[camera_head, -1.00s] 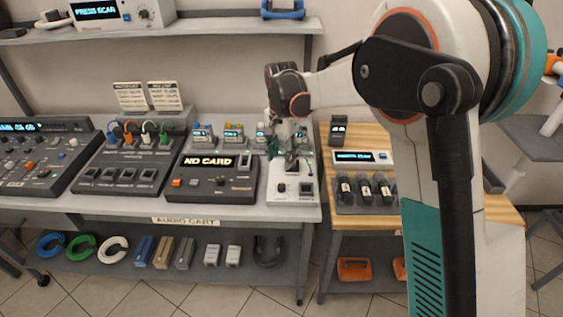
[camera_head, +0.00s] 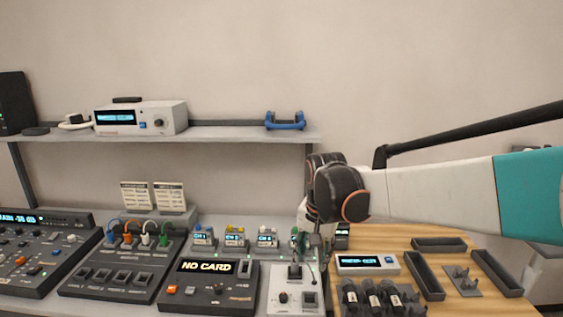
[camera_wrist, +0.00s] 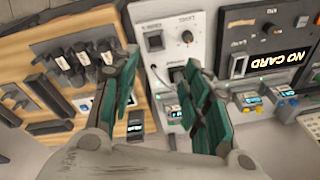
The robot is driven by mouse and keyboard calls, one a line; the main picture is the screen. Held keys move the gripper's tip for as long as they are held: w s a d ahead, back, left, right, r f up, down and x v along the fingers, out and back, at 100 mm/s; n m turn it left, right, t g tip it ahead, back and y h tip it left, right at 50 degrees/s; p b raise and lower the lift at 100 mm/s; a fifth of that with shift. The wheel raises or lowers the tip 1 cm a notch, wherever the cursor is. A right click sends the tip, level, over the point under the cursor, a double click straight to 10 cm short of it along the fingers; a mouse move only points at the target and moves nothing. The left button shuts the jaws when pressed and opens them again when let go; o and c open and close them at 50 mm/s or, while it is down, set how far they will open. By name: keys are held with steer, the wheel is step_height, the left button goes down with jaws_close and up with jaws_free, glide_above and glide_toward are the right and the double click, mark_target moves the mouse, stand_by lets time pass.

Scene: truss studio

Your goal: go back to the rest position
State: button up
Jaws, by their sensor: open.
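My gripper (camera_head: 313,243) hangs below the wrist at the right end of the audio cart, over the back of a pale control box (camera_head: 283,300). In the wrist view my gripper (camera_wrist: 165,90) shows two teal-padded fingers spread apart, with nothing held between them. The pale box also shows in the wrist view (camera_wrist: 206,22), beyond the fingertips. Whether a finger touches anything cannot be told. My arm reaches in from the right side of the head view.
A black NO CARD recorder (camera_head: 200,307) stands left of the pale box, with small channel packs (camera_head: 235,238) behind it. The wooden table (camera_head: 385,238) at right holds dark trays (camera_head: 425,276) and several dark cylinders in a holder. A shelf (camera_head: 225,133) runs above the cart.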

steer(key=s+d+r+n+t, duration=0.1)
steer(key=s+d+r, duration=0.1)
steer(key=s+d, duration=0.3)
steer(key=s+d+r+n+t, duration=0.2)
steer(key=s+d+r, duration=0.1)
steer(key=s, duration=0.4)
steer(key=s+d+f+n+t, duration=0.1)
steer(key=s+d, duration=0.1)
steer(key=s, duration=0.4)
steer(key=s+d+f+n+t, duration=0.1)
steer(key=s+d+f, duration=0.1)
steer(key=s, duration=0.4)
steer(key=shift+f, duration=0.3)
